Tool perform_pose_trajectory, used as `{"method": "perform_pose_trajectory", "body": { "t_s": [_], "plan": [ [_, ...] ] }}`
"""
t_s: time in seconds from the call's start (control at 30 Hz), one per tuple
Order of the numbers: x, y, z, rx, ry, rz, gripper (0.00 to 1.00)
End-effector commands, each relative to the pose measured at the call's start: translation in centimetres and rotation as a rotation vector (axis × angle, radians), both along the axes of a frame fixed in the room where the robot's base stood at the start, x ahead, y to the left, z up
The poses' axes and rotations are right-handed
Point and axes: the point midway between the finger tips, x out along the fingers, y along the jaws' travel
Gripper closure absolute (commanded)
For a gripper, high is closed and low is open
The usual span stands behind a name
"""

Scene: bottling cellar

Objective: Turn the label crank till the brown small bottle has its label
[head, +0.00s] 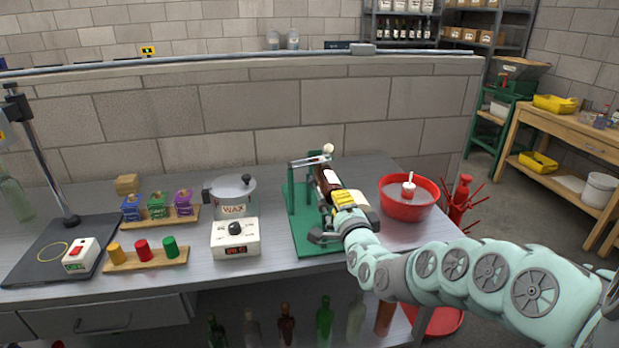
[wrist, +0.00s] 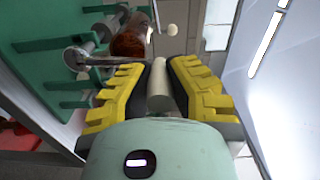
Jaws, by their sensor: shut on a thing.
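The label machine has a green base (head: 300,225) and stands on the bench right of centre. The brown small bottle (head: 322,183) lies on it, with a pale patch that looks like a label on its side; how fully it is stuck down I cannot tell. The bottle's brown end shows in the wrist view (wrist: 128,43). My gripper (head: 347,198) has its yellow jaws shut on the pale crank handle (wrist: 158,95), which lies between them in the wrist view. The metal crank arm (wrist: 90,60) runs left from beside the jaws. My gripper hides the handle in the head view.
A red bowl (head: 405,208) stands close to the right of my gripper. A wax pot (head: 232,190) and a white control box (head: 235,238) stand left of the machine. Racks with coloured pieces (head: 148,258) are further left. Bare bench lies along the front edge.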

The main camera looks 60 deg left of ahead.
Motion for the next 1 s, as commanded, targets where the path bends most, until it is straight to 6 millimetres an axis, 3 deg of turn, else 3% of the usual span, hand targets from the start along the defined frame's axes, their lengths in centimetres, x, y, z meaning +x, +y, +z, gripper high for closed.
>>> {"method": "perform_pose_trajectory", "body": {
  "t_s": [0.2, 0.77, 0.8, 1.0],
  "plan": [
    [0.89, -0.41, -0.34, -0.004, -0.001, -0.005, 1.0],
    [0.99, -0.47, -0.26, -0.005, -0.001, -0.003, 1.0],
    [0.98, -0.46, -0.27, -0.005, -0.001, -0.003, 0.83],
    [0.9, -0.42, -0.23, -0.003, -0.002, -0.001, 0.63]
  ]
}}
